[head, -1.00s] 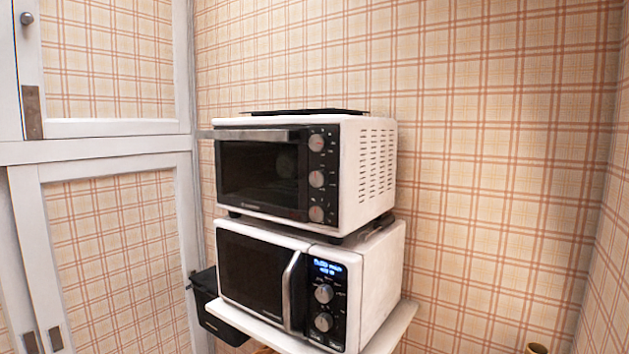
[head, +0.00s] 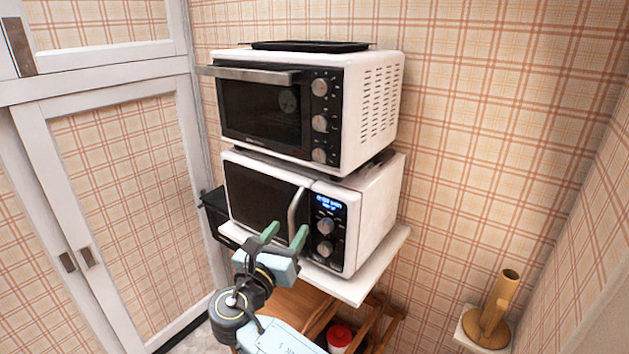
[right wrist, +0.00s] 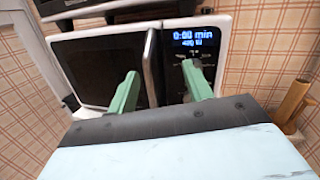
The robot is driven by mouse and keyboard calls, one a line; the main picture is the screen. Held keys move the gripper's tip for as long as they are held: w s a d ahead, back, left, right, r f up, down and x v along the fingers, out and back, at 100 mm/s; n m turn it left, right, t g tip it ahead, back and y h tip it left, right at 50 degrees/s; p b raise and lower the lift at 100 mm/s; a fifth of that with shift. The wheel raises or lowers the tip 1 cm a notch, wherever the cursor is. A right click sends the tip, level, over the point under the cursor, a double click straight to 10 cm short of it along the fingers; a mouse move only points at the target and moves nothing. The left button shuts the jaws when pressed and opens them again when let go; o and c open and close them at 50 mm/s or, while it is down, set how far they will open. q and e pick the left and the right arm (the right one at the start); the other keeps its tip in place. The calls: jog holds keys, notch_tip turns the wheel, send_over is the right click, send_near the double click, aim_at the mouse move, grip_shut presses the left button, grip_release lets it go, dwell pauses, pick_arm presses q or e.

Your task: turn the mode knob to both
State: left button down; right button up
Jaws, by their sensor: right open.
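A white toaster oven (head: 375,110) stands on top of a white microwave (head: 365,215). Its black right-hand panel carries a top knob (head: 320,87), a middle knob (head: 320,123) and a bottom knob (head: 319,155). Their labels are too small to read, so I cannot tell which is the mode knob. My right gripper (head: 285,234) is open and empty, in front of the microwave near its handle and below the oven knobs. In the right wrist view its green fingers (right wrist: 161,72) are spread before the microwave. My left gripper is not in view.
The microwave has a silver handle (head: 296,212), a lit display (head: 329,206) and two knobs. It rests on a white-topped wooden cart (head: 350,285). A black tray (head: 310,45) lies on the oven. A brass-coloured holder (head: 495,310) stands at right. Floor-side cabinets are left.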

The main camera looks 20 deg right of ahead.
aim_at(318, 125)
jog(key=s+a+r+m+h+p, duration=0.1)
jog(key=s+r+h, duration=0.1)
jog(key=r, duration=0.5)
jog(key=s+r+h, duration=0.1)
jog(key=r+h, duration=0.2)
jog(key=r, duration=0.5)
jog(key=p+x, duration=0.3)
jog(key=x, duration=0.8)
jog(key=shift+w+f, duration=0.1)
jog(key=shift+w+d, duration=0.45)
jog(key=shift+d, duration=0.1)
jog(key=shift+c, duration=0.2)
jog(key=c, duration=0.9)
